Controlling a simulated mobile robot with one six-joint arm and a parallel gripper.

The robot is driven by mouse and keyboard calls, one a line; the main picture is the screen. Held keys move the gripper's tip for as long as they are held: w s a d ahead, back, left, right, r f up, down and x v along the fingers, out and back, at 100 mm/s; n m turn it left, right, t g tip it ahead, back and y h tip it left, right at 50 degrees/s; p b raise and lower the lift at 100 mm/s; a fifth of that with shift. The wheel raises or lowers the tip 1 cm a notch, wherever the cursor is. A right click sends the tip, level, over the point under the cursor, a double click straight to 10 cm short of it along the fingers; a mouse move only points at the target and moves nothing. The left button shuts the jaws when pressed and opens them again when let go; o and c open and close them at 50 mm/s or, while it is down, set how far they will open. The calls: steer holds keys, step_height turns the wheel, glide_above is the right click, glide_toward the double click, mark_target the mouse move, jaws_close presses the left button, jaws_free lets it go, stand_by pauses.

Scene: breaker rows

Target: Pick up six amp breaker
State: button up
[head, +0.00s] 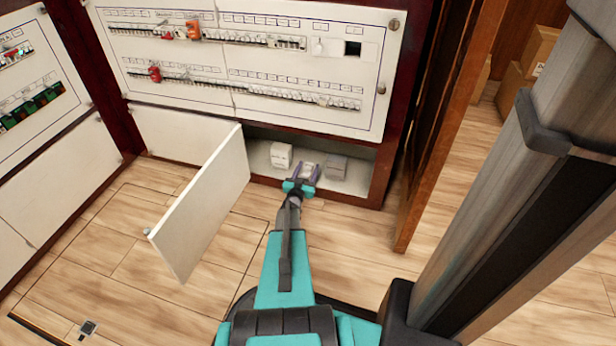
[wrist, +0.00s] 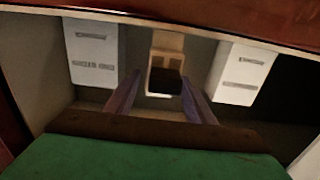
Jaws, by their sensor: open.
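Three small box-shaped breakers stand in the open low compartment. One is a white breaker (head: 281,155) at the left, one is a middle breaker (head: 308,169), and one is a greyer breaker (head: 336,166) at the right. Their ratings are too small to read, so I cannot tell which is six amp. My gripper (head: 303,179) is open at the compartment, in front of the middle one. In the wrist view the middle breaker (wrist: 165,47), tan with a dark front, shows between and beyond my purple fingers. White boxes stand to the left (wrist: 91,50) and right (wrist: 241,72).
A white door (head: 200,205) hangs open left of my arm. A breaker panel (head: 250,65) with rows of switches is above the compartment. A wooden post (head: 440,130) stands at the right. The compartment's upper edge crosses the top of the wrist view.

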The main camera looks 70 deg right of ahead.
stand_by(0.5)
jaws_close()
steer(key=shift+r, duration=0.15)
steer(key=shift+r+p, duration=0.55)
steer(key=shift+r, duration=0.25)
step_height(320, 180, up, 2)
steer(key=shift+r+p, duration=0.1)
steer(key=shift+p, duration=0.55)
steer(key=s+a+r+p, duration=0.1)
steer(key=s+a+p, duration=0.2)
steer(key=a, duration=1.1)
steer(key=s, duration=0.3)
steer(key=shift+a+p, duration=0.4)
